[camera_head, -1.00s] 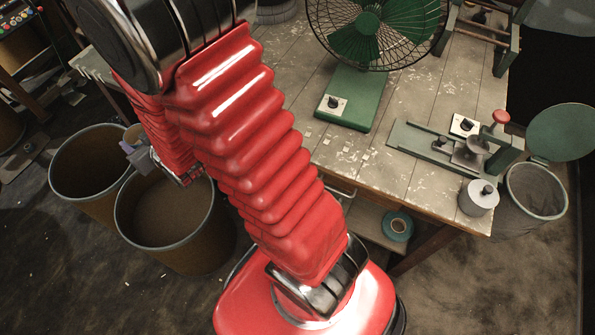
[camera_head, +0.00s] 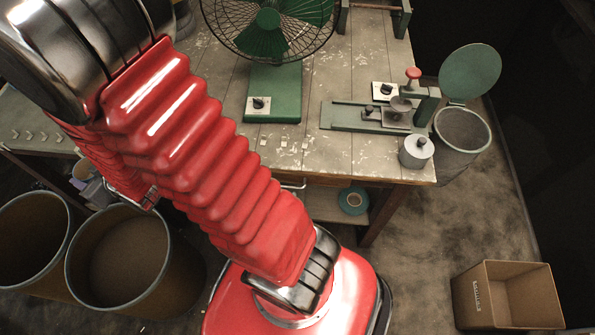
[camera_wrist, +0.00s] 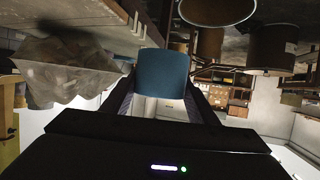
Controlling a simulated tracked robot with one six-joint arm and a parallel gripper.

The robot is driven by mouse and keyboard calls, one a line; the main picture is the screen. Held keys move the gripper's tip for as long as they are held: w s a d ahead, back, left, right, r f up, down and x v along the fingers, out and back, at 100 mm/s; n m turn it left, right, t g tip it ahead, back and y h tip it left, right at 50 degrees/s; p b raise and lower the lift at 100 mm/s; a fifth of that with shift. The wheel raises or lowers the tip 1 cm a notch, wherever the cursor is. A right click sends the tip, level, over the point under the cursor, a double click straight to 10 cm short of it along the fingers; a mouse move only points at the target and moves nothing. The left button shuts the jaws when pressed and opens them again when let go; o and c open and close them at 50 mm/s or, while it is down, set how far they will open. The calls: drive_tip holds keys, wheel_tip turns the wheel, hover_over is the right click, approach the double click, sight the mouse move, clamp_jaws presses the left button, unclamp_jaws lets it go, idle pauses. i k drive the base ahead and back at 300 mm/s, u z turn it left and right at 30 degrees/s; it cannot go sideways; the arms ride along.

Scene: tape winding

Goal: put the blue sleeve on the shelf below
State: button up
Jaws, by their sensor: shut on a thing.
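My gripper (camera_wrist: 160,103) is shut on the blue sleeve (camera_wrist: 162,72), which sticks out beyond the fingers in the wrist view. In the head view my red arm reaches to the left, and its end is mostly hidden behind the arm, above the bins. The shelf below (camera_head: 320,207) shows partly under the workbench, right of my arm. A teal roll (camera_head: 353,201) lies on it near its right end. The left part of the shelf is hidden by my arm. The held sleeve is well away from the shelf, to its left.
The workbench (camera_head: 335,155) carries a green fan (camera_head: 268,30), a winding device (camera_head: 385,115) and a grey cylinder (camera_head: 416,151). Two round bins (camera_head: 130,265) stand at the left. An open-lidded bin (camera_head: 462,130) and a cardboard box (camera_head: 507,295) stand at the right.

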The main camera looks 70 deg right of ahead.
sight(321, 205)
drive_tip(key=u, duration=0.2)
drive_tip(key=k, duration=0.75)
drive_tip(key=u, duration=0.6)
